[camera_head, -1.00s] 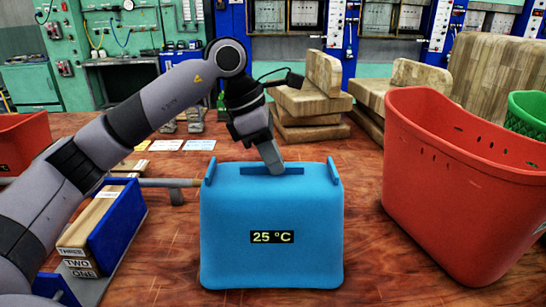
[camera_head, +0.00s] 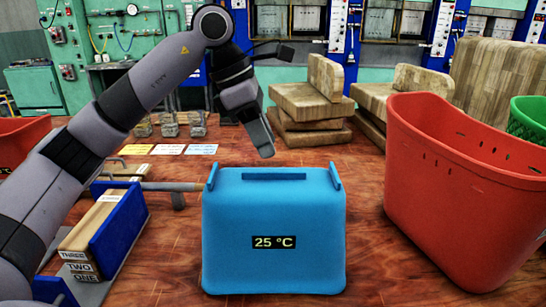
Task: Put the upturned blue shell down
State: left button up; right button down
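The blue shell (camera_head: 274,215) stands upturned on the wooden table in the middle of the head view. Its front bears a label reading 25 °C. Two raised blue tabs stand at its top corners, and a darker blue strip runs along the top. My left gripper (camera_head: 264,146) points down above the far edge of the shell, apart from it, with nothing visible in it. Its fingers overlap from this side, so their gap is hidden. My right gripper is not in view.
A large red bin (camera_head: 465,190) stands close on the right, with a green basket (camera_head: 528,119) behind it. A blue rack (camera_head: 117,230) with labelled wooden blocks lies at the left. Stacked wooden blocks (camera_head: 312,105) and cards (camera_head: 168,149) lie behind.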

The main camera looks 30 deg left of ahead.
pick_arm(q)
jog(key=v, duration=0.6)
jog(key=shift+r, duration=0.25)
jog(key=shift+s, duration=0.1)
